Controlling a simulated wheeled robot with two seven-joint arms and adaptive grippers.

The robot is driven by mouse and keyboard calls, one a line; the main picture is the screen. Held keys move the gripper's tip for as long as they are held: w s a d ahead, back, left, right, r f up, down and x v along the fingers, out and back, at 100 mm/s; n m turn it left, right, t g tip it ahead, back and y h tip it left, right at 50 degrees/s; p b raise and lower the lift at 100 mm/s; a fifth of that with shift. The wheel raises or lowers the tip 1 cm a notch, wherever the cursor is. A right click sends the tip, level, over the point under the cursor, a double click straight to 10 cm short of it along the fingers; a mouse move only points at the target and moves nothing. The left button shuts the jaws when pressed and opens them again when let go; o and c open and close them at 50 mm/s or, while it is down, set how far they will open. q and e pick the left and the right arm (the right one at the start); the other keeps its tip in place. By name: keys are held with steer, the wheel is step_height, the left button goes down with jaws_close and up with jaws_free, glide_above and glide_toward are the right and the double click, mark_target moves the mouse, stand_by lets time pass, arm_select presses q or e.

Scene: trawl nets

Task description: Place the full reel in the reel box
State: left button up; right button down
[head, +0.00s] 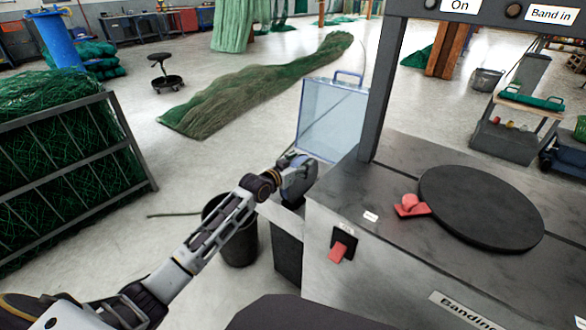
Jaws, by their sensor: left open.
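My left gripper (299,176) is at the end of the arm coming in from the lower left. It is beside the left rear corner of the banding machine (345,200), low in front of a translucent blue case-like panel with a handle (328,112). The fingers are dark and small here, and I cannot make out anything between them. The blue panel stands upright behind the machine; it may be part of the reel box, but I cannot tell. I cannot clearly pick out the full reel. My right gripper is not in view.
The machine top carries a black round plate (480,207) and a red part (411,205); a dark post (380,85) rises from it. A black bin (238,235) stands left of the machine. A net rack (65,165) is at left. Open floor lies between.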

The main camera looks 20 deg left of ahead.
arm_select(q)
steer(key=shift+p+v, duration=0.3)
steer(key=shift+v, duration=0.55)
steer(key=shift+p+v, duration=0.4)
steer(key=shift+v, duration=1.05)
steer(key=shift+p+v, duration=0.45)
steer(key=shift+v, duration=1.35)
steer(key=shift+p+v, duration=0.4)
steer(key=shift+v, duration=1.55)
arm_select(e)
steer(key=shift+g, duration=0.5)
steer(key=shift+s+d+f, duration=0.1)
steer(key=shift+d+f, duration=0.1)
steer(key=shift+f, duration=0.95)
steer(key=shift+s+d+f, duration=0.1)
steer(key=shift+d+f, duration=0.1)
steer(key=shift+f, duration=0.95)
arm_select(q)
steer(key=shift+c, duration=0.3)
